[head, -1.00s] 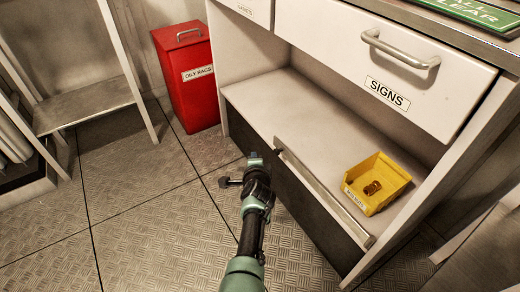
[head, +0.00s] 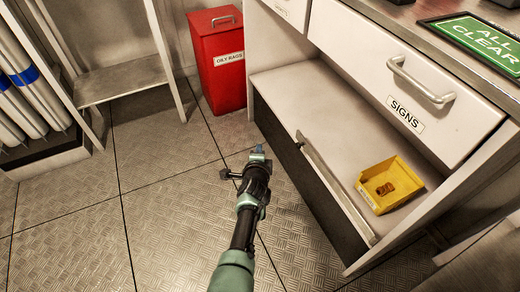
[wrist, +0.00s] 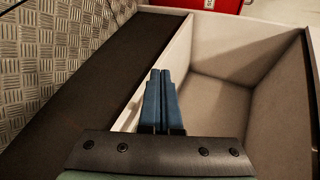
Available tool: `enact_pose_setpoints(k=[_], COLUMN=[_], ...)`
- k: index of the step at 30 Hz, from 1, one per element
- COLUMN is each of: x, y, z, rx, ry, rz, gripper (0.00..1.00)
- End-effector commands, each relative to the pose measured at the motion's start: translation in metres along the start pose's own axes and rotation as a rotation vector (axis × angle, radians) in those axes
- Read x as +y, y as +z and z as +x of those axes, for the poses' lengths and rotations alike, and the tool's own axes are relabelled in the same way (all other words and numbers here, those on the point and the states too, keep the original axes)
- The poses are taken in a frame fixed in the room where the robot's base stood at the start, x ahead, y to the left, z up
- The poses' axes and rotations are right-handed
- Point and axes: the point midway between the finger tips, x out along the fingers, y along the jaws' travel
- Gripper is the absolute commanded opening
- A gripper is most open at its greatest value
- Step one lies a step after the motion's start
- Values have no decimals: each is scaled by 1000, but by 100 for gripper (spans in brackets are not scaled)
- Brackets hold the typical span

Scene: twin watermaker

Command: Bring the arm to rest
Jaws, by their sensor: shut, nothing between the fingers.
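My gripper (head: 258,152) is at the end of my green and black arm, in front of the cabinet in the head view. In the wrist view, its two blue fingers (wrist: 162,100) are pressed together with nothing between them. They point along the cabinet's front edge, with the open shelf space to their right. My gripper looks apart from the cabinet, though the exact gap is hard to tell.
A yellow bin (head: 390,185) with small brown parts stands on the cabinet's open shelf (head: 300,90). The SIGNS drawer (head: 400,75) above is shut. A red OILY RAGS can (head: 222,85) stands behind. The floor (head: 165,205) to the left is clear.

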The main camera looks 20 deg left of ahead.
Motion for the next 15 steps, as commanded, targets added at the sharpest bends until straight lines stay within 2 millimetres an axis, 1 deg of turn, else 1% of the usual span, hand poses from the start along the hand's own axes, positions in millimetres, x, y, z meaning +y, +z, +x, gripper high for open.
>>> enact_pose_setpoints(k=[8,10,11,13,14,15], x=[0,-4,-8,-24,-33,-48], y=[0,-3,-5,-16,-22,-31], z=[0,0,-1,-3,-5,-9], rx=[0,1,3,10,14,21], ry=[0,-5,-9,-28,-39,-55], rz=[0,-10,-20,-65,-92,-140], gripper=[0,0,0,0,0,0])
